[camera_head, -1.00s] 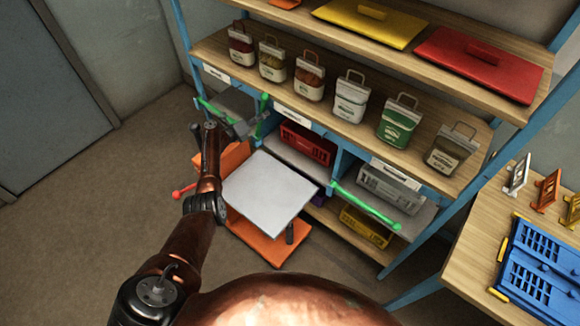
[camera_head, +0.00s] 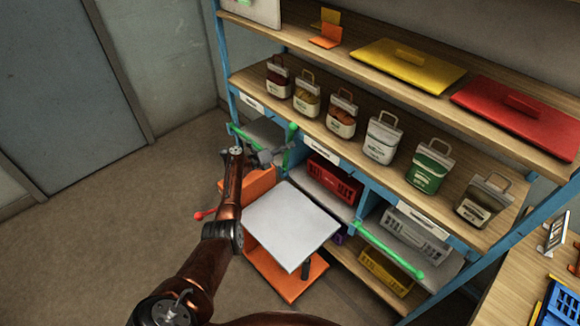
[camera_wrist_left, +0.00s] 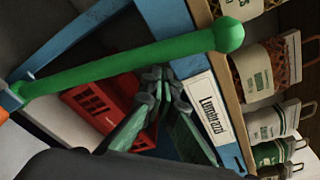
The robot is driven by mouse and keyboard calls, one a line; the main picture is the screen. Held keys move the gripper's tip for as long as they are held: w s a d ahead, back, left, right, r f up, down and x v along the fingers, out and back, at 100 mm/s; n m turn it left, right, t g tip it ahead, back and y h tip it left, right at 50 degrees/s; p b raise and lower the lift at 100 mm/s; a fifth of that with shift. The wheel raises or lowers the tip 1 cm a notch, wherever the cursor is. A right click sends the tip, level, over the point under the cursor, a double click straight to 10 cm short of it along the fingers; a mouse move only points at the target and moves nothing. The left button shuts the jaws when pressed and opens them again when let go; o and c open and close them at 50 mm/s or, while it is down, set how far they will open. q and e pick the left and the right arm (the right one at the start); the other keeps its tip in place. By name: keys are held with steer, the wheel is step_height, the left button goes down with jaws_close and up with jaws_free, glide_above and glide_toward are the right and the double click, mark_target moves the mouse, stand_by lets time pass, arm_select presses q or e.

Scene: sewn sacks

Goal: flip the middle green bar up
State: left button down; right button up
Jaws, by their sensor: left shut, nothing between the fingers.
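The middle green bar (camera_head: 291,140) stands upright at the left side of the bay with the red crate, its ball end by the shelf edge. In the left wrist view the bar (camera_wrist_left: 130,65) runs from a pivot at left to its ball end at upper right. My left gripper (camera_head: 270,156) is shut and empty, just left of the bar in the head view. Its fingertips (camera_wrist_left: 161,76) lie close beside the bar in the wrist view; I cannot tell whether they touch. My right gripper is not in view.
The right green bar (camera_head: 390,250) lies across its bay, and the left green bar (camera_head: 240,134) crosses the left one. Red crate (camera_head: 333,180) sits in the middle bay. An orange cart with a grey top (camera_head: 290,222) stands before the shelf. Sacks (camera_head: 383,140) line the shelf above.

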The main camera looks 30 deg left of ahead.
arm_select(q)
steer(key=v, duration=0.6)
steer(key=shift+s, duration=0.15)
